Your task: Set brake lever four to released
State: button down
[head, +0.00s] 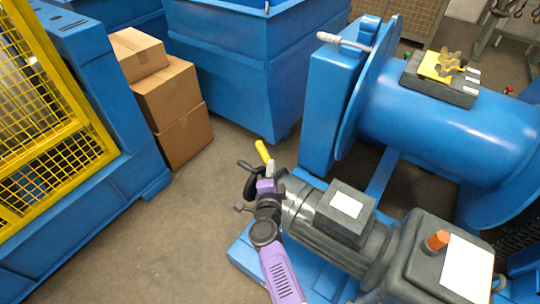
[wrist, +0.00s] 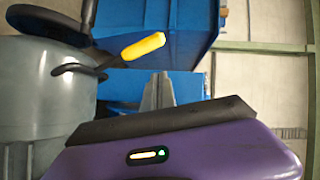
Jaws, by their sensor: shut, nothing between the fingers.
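In the wrist view the yellow handle (wrist: 143,47) points up to the right from a dark stem at the grey motor housing (wrist: 40,90). No number can be read on it, so I cannot tell if it is lever four. My gripper (head: 271,165) is just beside the handle. Its grey fingers (wrist: 158,88) are shut and empty, right of and below the handle in the wrist view. A gap shows between them in that picture; touch cannot be judged from the head view.
The grey motor (head: 345,225) and a gearbox with an orange cap (head: 437,240) lie to the right. A blue drum (head: 440,120) stands behind. A yellow mesh guard (head: 50,130), cardboard boxes (head: 180,110) and a blue bin (head: 250,70) stand left and back. The floor between is clear.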

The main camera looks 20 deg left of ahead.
jog(key=v, duration=0.1)
jog(key=p+v, duration=0.1)
jog(key=v, duration=0.1)
jog(key=p+v, duration=0.1)
jog(key=v, duration=0.1)
jog(key=shift+s+d+r, duration=0.1)
jog(key=shift+s+r, duration=0.1)
jog(key=shift+r, duration=0.15)
notch_tip(320, 180, up, 9)
jog(key=s+d+n+t+y, duration=0.2)
jog(key=s+n, duration=0.1)
jog(key=n, duration=0.2)
jog(key=s+d+r+n+p, duration=0.15)
jog(key=s+d+n, duration=0.25)
jog(key=s+d, duration=0.5)
jog(key=s+d+r+n+p, duration=0.1)
jog(key=s+d+r+n, duration=0.15)
jog(key=s+d, duration=0.6)
jog(key=s+d+r+g+h, duration=0.1)
jog(key=s+d+r, duration=0.1)
jog(key=s+d, duration=0.2)
jog(key=s+d+r+n+g+h+p, duration=0.1)
jog(key=s+d+r+h, duration=0.1)
jog(key=s, duration=0.9)
jog(key=s+d+r+g+h, duration=0.1)
jog(key=s+d+r+h, duration=0.1)
jog(key=s+d, duration=0.5)
jog(key=shift+s+r+p, duration=0.3)
jog(key=shift+s+r, duration=0.4)
